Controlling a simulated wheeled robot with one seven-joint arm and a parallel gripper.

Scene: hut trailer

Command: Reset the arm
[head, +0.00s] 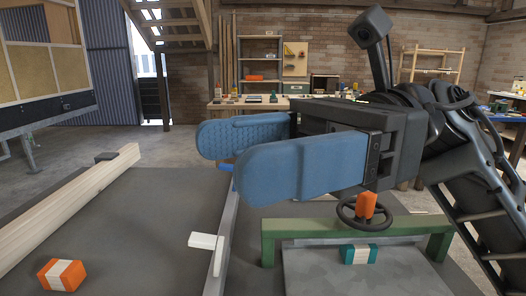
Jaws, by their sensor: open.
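My gripper (222,155) is large in the head view, raised in front of the camera and pointing left. Its two blue padded fingers are apart, with nothing visible between them. My arm (440,125) reaches in from the right edge and bends at a dark wrist with a small camera on a stalk above it. The gripper's fingers hide part of the floor and the workbench behind.
An orange and white block (62,274) lies on the dark surface at lower left, near a long wooden beam (70,200). A green frame (330,227) stands below the gripper, with a teal and white block (359,254) and a dark handwheel (350,215). A workbench (225,105) stands far behind.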

